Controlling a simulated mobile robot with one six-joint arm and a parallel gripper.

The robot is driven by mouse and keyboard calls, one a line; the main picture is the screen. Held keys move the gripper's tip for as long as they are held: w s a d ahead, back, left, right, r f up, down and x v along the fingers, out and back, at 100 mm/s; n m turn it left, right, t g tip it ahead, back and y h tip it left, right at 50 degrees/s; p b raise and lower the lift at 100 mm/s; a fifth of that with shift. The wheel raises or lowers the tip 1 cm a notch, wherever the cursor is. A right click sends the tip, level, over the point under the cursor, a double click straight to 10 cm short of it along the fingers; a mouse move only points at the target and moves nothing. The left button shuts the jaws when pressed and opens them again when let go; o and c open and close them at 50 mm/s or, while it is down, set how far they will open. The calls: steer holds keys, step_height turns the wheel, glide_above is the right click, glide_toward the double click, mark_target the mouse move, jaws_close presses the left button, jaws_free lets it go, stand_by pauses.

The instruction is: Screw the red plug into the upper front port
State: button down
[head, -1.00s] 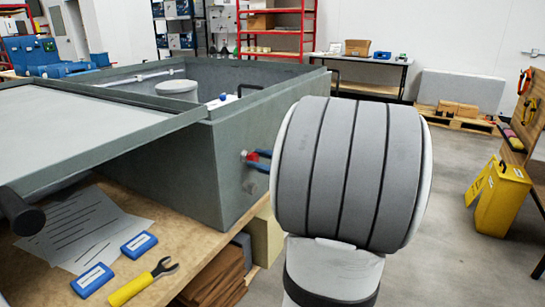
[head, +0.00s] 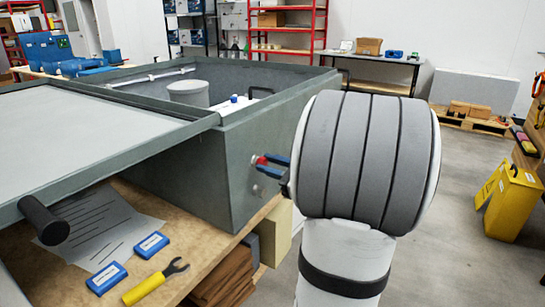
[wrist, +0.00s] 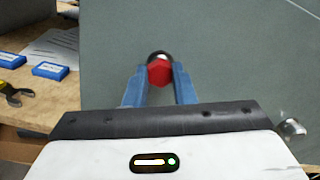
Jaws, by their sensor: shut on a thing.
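The red plug (wrist: 159,73) sits between the blue fingers of my gripper (wrist: 160,78) in the wrist view, with a dark round rim just behind it against the grey panel. In the head view the red plug (head: 261,160) is at the upper front port on the box's front wall, and my gripper (head: 272,166) reaches it from the right. The plug hides the port, so I cannot tell how deep it sits. A round silver fitting (head: 256,189) shows below it on the same wall.
The open grey analyser box (head: 190,165) stands on a wooden bench, with its lid (head: 90,140) at the left. Blue boxes (head: 151,245) and a yellow-handled tool (head: 155,283) lie on the bench. A yellow stand (head: 512,205) is on the floor at right.

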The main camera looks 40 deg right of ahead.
steer(key=shift+s+m+p, duration=0.1)
steer(key=shift+m+p, duration=3.2)
steer(key=shift+p, duration=1.7)
steer(key=m+p, duration=0.6)
steer(key=p, duration=0.4)
steer(key=shift+m, duration=0.3)
steer(key=m+p, duration=0.5)
steer(key=p, duration=0.2)
steer(key=m+p, duration=0.3)
steer(key=shift+p, duration=0.4)
steer(key=shift+d+f+m+p, duration=0.1)
steer(key=shift+f+m+p, duration=0.1)
steer(key=shift+m+p, duration=0.4)
steer(key=c, duration=1.3)
jaws_free()
steer(key=shift+c, duration=0.2)
